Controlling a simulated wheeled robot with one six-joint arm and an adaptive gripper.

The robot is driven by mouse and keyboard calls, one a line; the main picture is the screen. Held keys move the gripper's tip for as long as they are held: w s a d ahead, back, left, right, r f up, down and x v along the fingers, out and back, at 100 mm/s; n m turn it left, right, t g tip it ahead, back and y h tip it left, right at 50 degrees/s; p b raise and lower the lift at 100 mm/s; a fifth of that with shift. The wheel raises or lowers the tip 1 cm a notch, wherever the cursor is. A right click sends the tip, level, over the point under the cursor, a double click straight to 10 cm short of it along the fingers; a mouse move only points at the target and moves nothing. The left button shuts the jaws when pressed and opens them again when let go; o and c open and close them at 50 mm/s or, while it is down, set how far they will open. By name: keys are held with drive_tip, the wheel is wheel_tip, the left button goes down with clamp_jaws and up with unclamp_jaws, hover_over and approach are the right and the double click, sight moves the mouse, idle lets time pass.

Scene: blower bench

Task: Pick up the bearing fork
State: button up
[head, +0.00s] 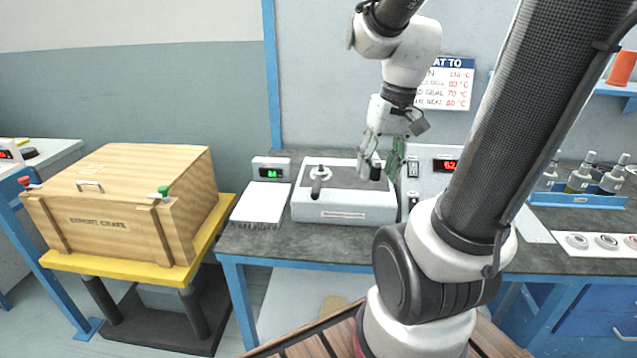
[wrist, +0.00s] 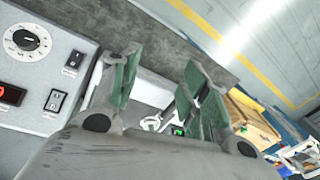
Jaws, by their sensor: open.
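A short black upright piece (head: 376,172) stands at that end, close beside the fingers. A small metal ring-like part with a dark handle-like piece (head: 317,184) is on the left of the dark top. I cannot tell for sure which part is the bearing fork. In the wrist view my gripper's fingers (wrist: 160,88) are spread, and a pale ring-like part (wrist: 151,123) shows beyond them, partly hidden.
A panel with a red display (head: 445,165) and switches stands right of the unit. A scale with a green display (head: 270,171) and a white brush-edged plate (head: 262,204) are left. A wooden crate (head: 125,200) stands farther left. Bottles (head: 580,175) are at right.

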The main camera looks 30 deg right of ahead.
drive_tip(key=w+d+f+m+y, duration=0.1)
drive_tip(key=w+f+m+y, duration=0.3)
drive_tip(key=w+f, duration=0.55)
drive_tip(key=t, duration=0.3)
approach(320, 180)
drive_tip(key=a+f, duration=0.2)
drive_tip(key=shift+n, duration=0.4)
drive_tip(key=x, duration=0.7)
drive_tip(key=shift+w+d+f, duration=0.1)
drive_tip(key=shift+w+d, duration=0.25)
drive_tip(key=shift+w, duration=0.05)
clamp_jaws()
